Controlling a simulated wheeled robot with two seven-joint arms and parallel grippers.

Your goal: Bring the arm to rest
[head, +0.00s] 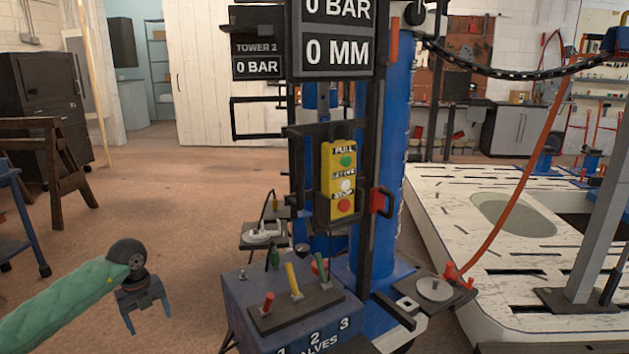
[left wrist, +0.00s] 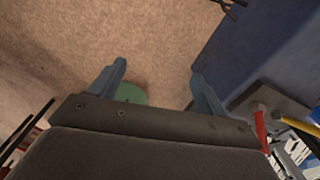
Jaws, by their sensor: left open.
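My left arm, in a green sleeve, comes in from the lower left of the head view. My left gripper (head: 146,305) is open and empty, with its fingers pointing down. It hangs in the air left of the blue valve box (head: 240,305), apart from it. In the left wrist view the two blue fingers (left wrist: 155,88) are spread wide with bare floor between them, and a small green patch shows near the left finger. My right gripper is not in view.
The valve box carries red, yellow and green levers (head: 293,280). Behind it stands a blue tower (head: 380,150) with a yellow button box (head: 342,180). A white slotted frame bench (head: 450,240) fills the right. The brown floor (head: 150,210) at left is mostly clear.

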